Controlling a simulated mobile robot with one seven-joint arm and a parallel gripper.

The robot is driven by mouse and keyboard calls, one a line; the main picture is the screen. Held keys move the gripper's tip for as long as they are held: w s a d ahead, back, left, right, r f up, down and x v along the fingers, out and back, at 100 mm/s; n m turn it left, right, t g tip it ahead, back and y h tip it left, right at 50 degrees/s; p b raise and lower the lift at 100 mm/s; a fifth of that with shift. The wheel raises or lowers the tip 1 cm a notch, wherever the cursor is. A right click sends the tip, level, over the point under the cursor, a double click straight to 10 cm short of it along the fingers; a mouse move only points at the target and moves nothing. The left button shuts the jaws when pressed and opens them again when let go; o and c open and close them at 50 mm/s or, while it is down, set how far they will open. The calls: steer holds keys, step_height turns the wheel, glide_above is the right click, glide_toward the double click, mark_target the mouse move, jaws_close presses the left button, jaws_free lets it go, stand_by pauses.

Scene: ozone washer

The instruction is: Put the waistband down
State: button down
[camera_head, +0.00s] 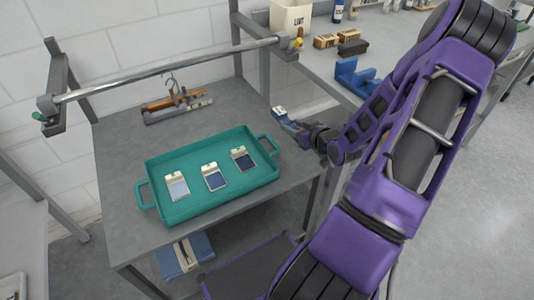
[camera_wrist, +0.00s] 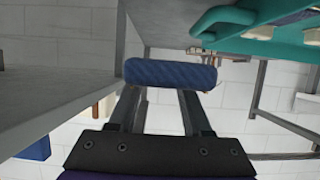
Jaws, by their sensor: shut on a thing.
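The waistband (camera_wrist: 170,73) is a short, dark blue textured roll across my fingertips in the wrist view. My gripper (camera_wrist: 160,95) is shut on it. In the head view, my gripper (camera_head: 290,121) is above the right end of the grey table (camera_head: 120,125), just right of the teal tray (camera_head: 160,206). A small pale and blue piece (camera_head: 280,112) shows at its tip there, too small to make out clearly. The tray lies on the table and also shows at the top right of the wrist view (camera_wrist: 225,15).
Three small cards with swatches (camera_head: 177,186) lie in the tray. Wooden hangers (camera_head: 175,98) lie behind it, below a metal rail (camera_head: 170,70). A second bench at the back right holds a white bin (camera_head: 290,17) and a blue holder (camera_head: 355,76). A blue folded item (camera_head: 185,257) lies below the table.

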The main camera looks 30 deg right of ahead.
mark_target(291, 152)
step_height(291, 152, down, 9)
steer(key=shift+r+b, duration=0.1)
steer(key=shift+b, duration=0.7)
steer(key=shift+f, duration=0.25)
steer(key=c, duration=0.6)
jaws_free()
steer(key=shift+c, duration=0.2)
steer(key=shift+o, duration=0.2)
steer(key=shift+r, duration=0.15)
